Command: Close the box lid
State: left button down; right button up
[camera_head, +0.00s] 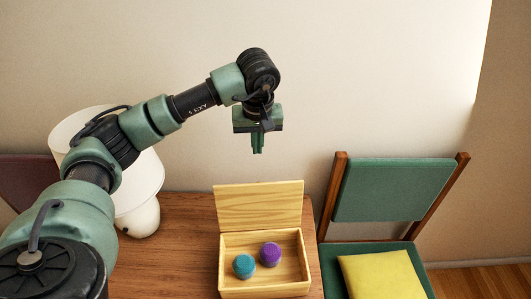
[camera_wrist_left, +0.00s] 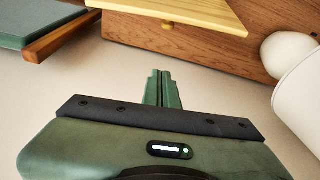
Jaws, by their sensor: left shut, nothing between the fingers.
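A light wooden box (camera_head: 266,291) stands on the table with its lid (camera_head: 258,205) open and upright at the back. A teal ball (camera_head: 244,265) and a purple ball (camera_head: 270,254) lie inside the box. My left gripper (camera_head: 257,149) is shut and empty, above and behind the raised lid, apart from it. In the left wrist view, the shut green fingers (camera_wrist_left: 162,76) show below the lid's edge (camera_wrist_left: 190,10). My right gripper is in neither view.
A white lamp (camera_head: 139,217) stands at the left on the brown wooden table (camera_head: 180,262). A green chair (camera_head: 392,190) with a yellow cushion (camera_head: 380,275) is at the right. The table between lamp and box is clear. A plain wall is behind.

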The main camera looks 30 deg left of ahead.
pick_arm(q)
notch_tip(320, 180, down, 8)
jog(key=s+d+p, duration=0.1)
jog(key=s+p, duration=0.1)
jog(key=p, duration=0.2)
jog(key=shift+f+p, duration=0.15)
jog(key=shift+p, duration=0.2)
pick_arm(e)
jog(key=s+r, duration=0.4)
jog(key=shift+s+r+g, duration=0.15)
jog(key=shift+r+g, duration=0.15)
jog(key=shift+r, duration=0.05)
pick_arm(q)
jog(key=shift+s+d, duration=0.1)
